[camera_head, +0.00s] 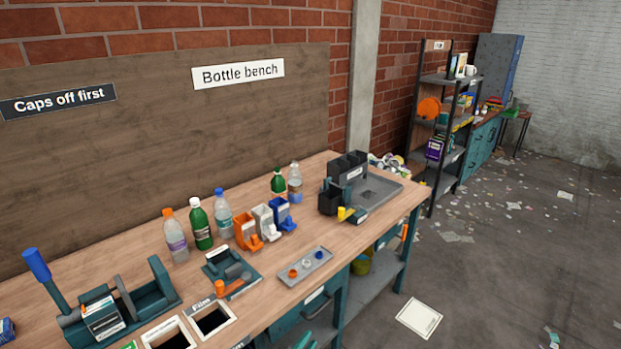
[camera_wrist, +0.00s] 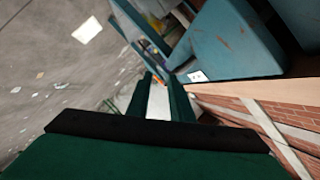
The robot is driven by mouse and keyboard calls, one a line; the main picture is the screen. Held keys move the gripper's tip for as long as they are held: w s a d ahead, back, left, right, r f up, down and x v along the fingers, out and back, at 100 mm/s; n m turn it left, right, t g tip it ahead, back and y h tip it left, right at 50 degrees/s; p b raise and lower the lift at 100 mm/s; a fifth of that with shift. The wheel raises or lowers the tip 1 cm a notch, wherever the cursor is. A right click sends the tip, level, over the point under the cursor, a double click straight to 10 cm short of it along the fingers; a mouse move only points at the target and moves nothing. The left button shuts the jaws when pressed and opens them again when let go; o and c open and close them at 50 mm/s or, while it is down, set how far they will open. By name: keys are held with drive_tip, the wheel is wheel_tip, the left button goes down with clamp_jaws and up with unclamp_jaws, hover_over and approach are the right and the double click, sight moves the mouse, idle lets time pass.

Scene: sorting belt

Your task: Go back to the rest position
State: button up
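My gripper (camera_wrist: 161,80) shows in the wrist view as two dark green fingers standing apart, with a pale gap between them. Nothing is seen held in it. The wrist view is turned on its side, with the floor on the left and the brick wall on the right. In the head view, a teal piece at the bottom edge, in front of the bench (camera_head: 290,215), may be part of my gripper; I cannot tell. Several bottles stand upright with caps on, including an orange-capped one (camera_head: 176,236) and a blue-capped one (camera_head: 223,215).
Orange, white and blue dispensers stand before the bottles. A small tray (camera_head: 305,266) holds several caps. A teal bottle-holding fixture (camera_head: 120,305) is at the near left, a grey tray (camera_head: 385,190) at the far end. A shelf rack (camera_head: 440,130) stands beyond. Littered floor is open on the right.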

drive_tip(key=s+f+n+y, duration=0.3)
drive_tip(key=s+n, duration=0.2)
drive_tip(key=s, duration=1)
drive_tip(key=s+f+n+y, duration=0.2)
drive_tip(key=s+n, duration=0.2)
drive_tip(key=s, duration=1)
drive_tip(key=s+d+r+n+t+y, duration=0.1)
drive_tip(key=s+r+n, duration=0.5)
drive_tip(key=s+r, duration=1.3)
drive_tip(key=shift+s+r+t, duration=0.25)
drive_tip(key=shift+r+t, duration=0.15)
drive_tip(key=shift+r, duration=0.45)
